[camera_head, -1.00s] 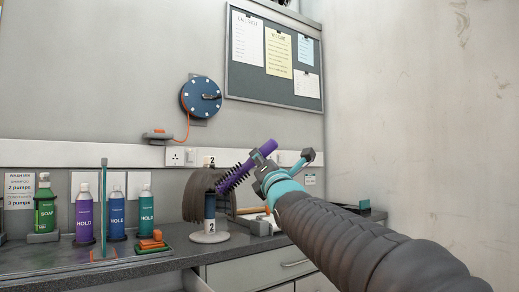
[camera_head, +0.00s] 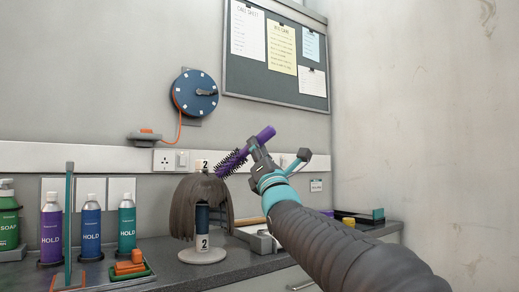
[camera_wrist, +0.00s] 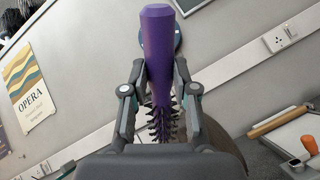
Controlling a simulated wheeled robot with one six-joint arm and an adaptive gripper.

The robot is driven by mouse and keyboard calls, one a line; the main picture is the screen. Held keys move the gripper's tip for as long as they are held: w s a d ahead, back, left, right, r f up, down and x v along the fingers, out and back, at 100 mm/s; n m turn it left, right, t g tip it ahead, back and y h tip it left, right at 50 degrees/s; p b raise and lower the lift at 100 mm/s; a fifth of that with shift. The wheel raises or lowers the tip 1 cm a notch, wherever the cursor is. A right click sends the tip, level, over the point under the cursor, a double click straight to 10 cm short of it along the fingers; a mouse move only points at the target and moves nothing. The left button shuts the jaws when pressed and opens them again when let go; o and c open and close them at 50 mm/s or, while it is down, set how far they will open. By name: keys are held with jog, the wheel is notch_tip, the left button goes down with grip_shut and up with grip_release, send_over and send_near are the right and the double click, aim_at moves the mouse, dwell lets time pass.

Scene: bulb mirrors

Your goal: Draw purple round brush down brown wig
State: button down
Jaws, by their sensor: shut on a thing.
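The brown wig (camera_head: 183,212) hangs on a stand (camera_head: 203,258) marked 2 on the counter. My gripper (camera_head: 260,150) is shut on the handle of the purple round brush (camera_head: 265,134), above and to the right of the wig. The brush is tilted, handle up to the right, with its dark bristles down to the left by the wig's upper right side. I cannot tell whether the bristles touch the hair. In the wrist view my gripper (camera_wrist: 160,78) has a finger on each side of the purple handle (camera_wrist: 157,35), and the bristles show below.
Several bottles (camera_head: 90,228) and a green tray with orange pieces (camera_head: 130,268) stand left of the wig. A grey block (camera_head: 262,242) and a wooden-handled tool (camera_head: 248,221) lie to its right.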

jog(key=w+p, duration=0.1)
jog(key=w+a+f, duration=0.1)
jog(key=w, duration=0.1)
jog(key=w+a+f+p, duration=0.1)
jog(key=shift+w+a+f+p, duration=0.1)
jog(key=shift+w+f+p, duration=0.05)
jog(key=shift+p, duration=0.2)
jog(key=shift+w+a+f, duration=0.1)
jog(key=shift+w, duration=0.05)
jog(key=shift+w+a+f, duration=0.1)
jog(key=shift+w+a, duration=0.05)
jog(key=shift+w, duration=0.1)
jog(key=shift+b, duration=0.55)
jog(key=shift+b, duration=0.4)
dwell(0.6)
jog(key=shift+f, duration=0.1)
